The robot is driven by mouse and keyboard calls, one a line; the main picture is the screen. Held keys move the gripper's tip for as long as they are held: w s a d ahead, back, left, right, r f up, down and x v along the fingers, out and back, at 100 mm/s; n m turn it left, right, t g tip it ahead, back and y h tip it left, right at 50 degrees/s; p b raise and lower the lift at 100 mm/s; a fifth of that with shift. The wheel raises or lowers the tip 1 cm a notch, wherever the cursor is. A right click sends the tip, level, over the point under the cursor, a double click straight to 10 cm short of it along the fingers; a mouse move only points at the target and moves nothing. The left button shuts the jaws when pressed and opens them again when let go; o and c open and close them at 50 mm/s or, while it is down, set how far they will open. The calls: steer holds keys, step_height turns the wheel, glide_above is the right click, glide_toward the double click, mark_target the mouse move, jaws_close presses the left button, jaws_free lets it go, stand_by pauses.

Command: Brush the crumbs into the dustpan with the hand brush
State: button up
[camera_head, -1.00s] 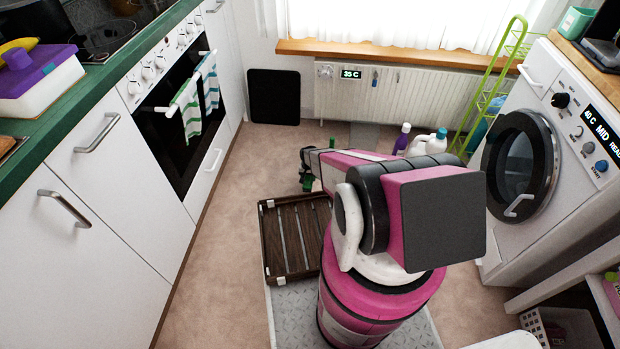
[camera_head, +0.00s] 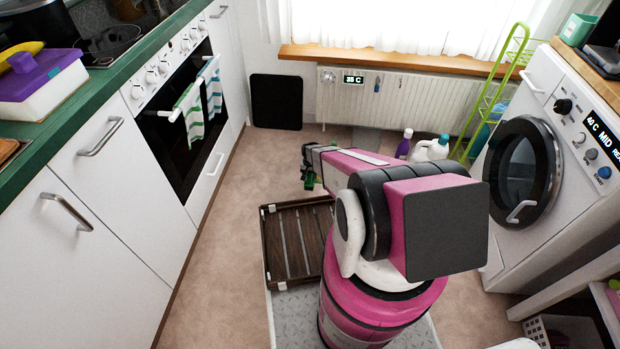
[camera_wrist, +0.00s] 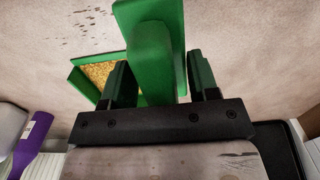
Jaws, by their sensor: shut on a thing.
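In the wrist view my gripper (camera_wrist: 160,88) is shut on a green handle, which I take to be the hand brush (camera_wrist: 152,45). Its wide green end reaches past the top edge, and no bristles show. Left of it and partly behind a finger is a green-rimmed tray, seemingly the dustpan (camera_wrist: 76,76), with grainy golden stuff, seemingly crumbs (camera_wrist: 98,72), inside. Dark specks (camera_wrist: 90,15) lie on the floor beyond; I cannot tell whether they are crumbs. In the head view my gripper (camera_head: 308,170) is low over the floor beyond the wooden rack, with a bit of green at it.
A purple bottle (camera_head: 404,146) and a white jug (camera_head: 432,150) stand near the radiator (camera_head: 420,100). Cabinets and oven line the left, the washing machine (camera_head: 560,130) the right. Floor between rack and cabinets is clear.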

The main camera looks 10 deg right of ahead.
steer(key=shift+r, duration=0.1)
steer(key=shift+r, duration=1.4)
